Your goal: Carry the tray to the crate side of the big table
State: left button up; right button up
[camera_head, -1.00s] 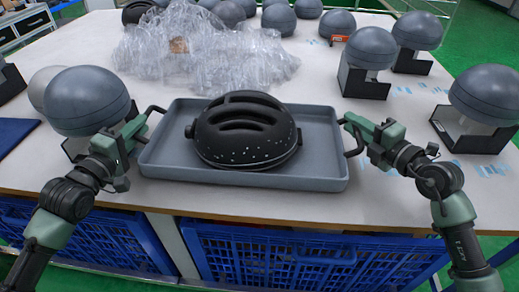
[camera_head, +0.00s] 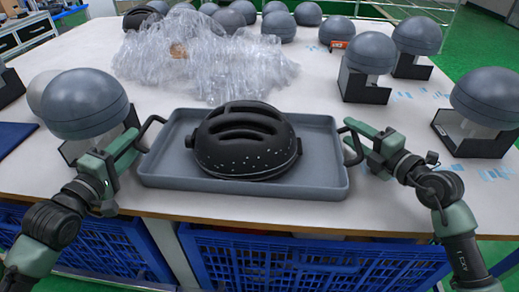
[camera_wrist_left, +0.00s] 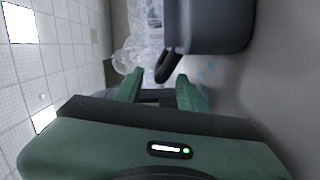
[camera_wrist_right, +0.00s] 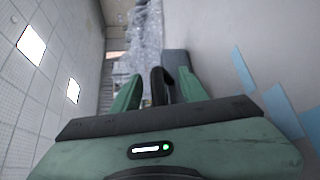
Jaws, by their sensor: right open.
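The grey tray (camera_head: 163,177) lies on the big white table (camera_head: 395,200) near its front edge. A black slotted dome with pale specks (camera_head: 247,142) sits in it. The tray has a dark handle at each short end. My left gripper (camera_head: 132,140) is at the left handle (camera_head: 152,122); in the left wrist view its fingers (camera_wrist_left: 158,90) are apart, with the handle (camera_wrist_left: 166,68) just ahead of the gap. My right gripper (camera_head: 352,128) is at the right handle (camera_head: 354,155); in the right wrist view the handle (camera_wrist_right: 157,85) lies between its spread fingers (camera_wrist_right: 160,88).
Crumpled clear plastic (camera_head: 200,60) lies behind the tray. Grey domes on black-and-white stands flank it, one close by my left gripper (camera_head: 85,103) and one at the right (camera_head: 485,98). Blue crates (camera_head: 300,265) stand below the front edge. Bare tabletop lies right of the tray.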

pick_arm(q)
jog(key=v, duration=0.8)
jog(key=shift+s, duration=0.25)
pick_arm(e)
jog(key=shift+s, duration=0.1)
jog(key=v, duration=1.2)
